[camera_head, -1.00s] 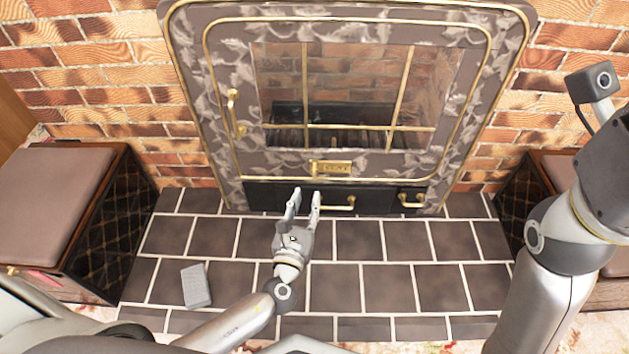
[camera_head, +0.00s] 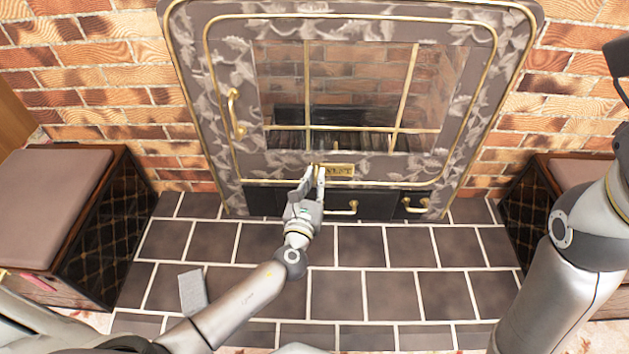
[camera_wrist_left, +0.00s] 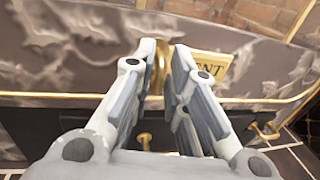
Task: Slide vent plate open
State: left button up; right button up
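The vent plate (camera_head: 336,170) is a small gold plate with lettering, low on the stove front below the glass. It also shows in the left wrist view (camera_wrist_left: 211,66), just right of my fingers. A gold knob (camera_wrist_left: 160,66) is at the plate's left end, between my left gripper's fingertips. My left gripper (camera_head: 313,173) reaches up to the plate's left end in the head view; it also shows in the wrist view (camera_wrist_left: 163,70). Its fingers stand on either side of the knob with a narrow gap. Whether they press on it is unclear. My right gripper is out of view.
The glass door (camera_head: 360,95) with gold bars is above the plate, with a gold handle (camera_head: 234,113) on its left. Gold drawer pulls (camera_head: 342,208) sit just below. Padded boxes (camera_head: 50,205) flank the tiled hearth. A grey block (camera_head: 193,292) lies on the tiles.

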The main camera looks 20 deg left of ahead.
aim_at(351, 169)
pick_arm(q)
grip_shut()
jog(key=d, duration=0.2)
jog(key=w+d, duration=0.1)
jog(key=d, duration=0.2)
jog(key=w+d, duration=0.1)
jog(key=d, duration=0.1)
jog(key=shift+w+d, duration=0.1)
jog(key=shift+d, duration=0.5)
jog(key=shift+o, duration=2.3)
grip_release()
